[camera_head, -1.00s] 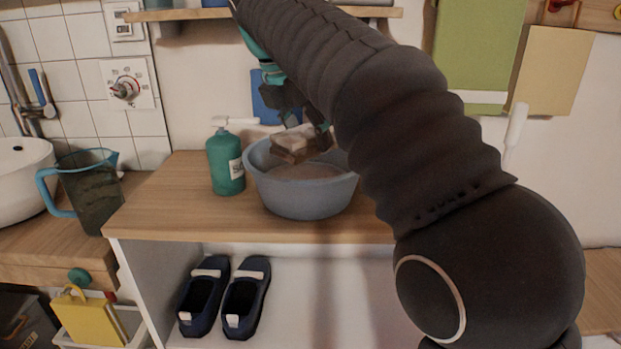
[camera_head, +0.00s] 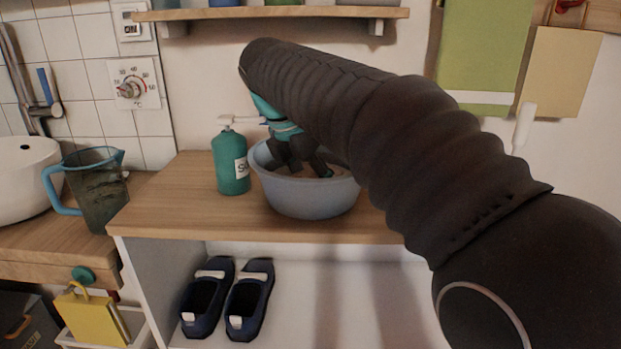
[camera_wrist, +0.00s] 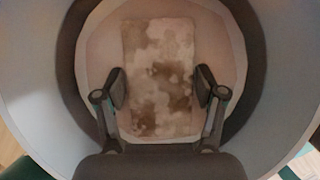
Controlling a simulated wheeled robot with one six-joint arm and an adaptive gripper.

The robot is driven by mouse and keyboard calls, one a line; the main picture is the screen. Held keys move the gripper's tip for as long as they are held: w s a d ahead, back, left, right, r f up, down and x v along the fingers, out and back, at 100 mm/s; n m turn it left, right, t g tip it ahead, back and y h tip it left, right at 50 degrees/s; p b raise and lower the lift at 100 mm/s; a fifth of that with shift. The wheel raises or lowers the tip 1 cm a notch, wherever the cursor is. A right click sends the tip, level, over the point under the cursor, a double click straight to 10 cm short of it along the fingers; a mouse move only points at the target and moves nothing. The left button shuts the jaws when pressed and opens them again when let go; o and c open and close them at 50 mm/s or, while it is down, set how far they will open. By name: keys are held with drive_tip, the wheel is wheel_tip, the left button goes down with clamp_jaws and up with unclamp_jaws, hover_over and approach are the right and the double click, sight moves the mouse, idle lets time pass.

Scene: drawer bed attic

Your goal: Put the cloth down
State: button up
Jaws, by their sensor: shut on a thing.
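The cloth (camera_wrist: 158,45) is a stained white and brown rectangle, seen in the wrist view between my two fingers. My gripper (camera_wrist: 161,88) is shut on it, with one finger at each side. In the head view my gripper (camera_head: 308,168) reaches down into a blue-grey round basin (camera_head: 308,200) on the wooden counter. The cloth is inside the basin's rim. My fingers and arm hide most of it in the head view. I cannot tell whether it touches the basin floor.
A green pump bottle (camera_head: 230,165) stands close to the left of the basin. A blue-handled jug (camera_head: 95,195) and a white bowl (camera_head: 25,175) are further left. Dark shoes (camera_head: 228,297) sit on the lower shelf. A wall shelf (camera_head: 270,14) is above.

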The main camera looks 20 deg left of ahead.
drive_tip(key=shift+f, duration=0.1)
drive_tip(key=o, duration=1.1)
drive_tip(key=p+v, duration=0.1)
drive_tip(key=v, duration=1.1)
drive_tip(key=shift+w, duration=0.1)
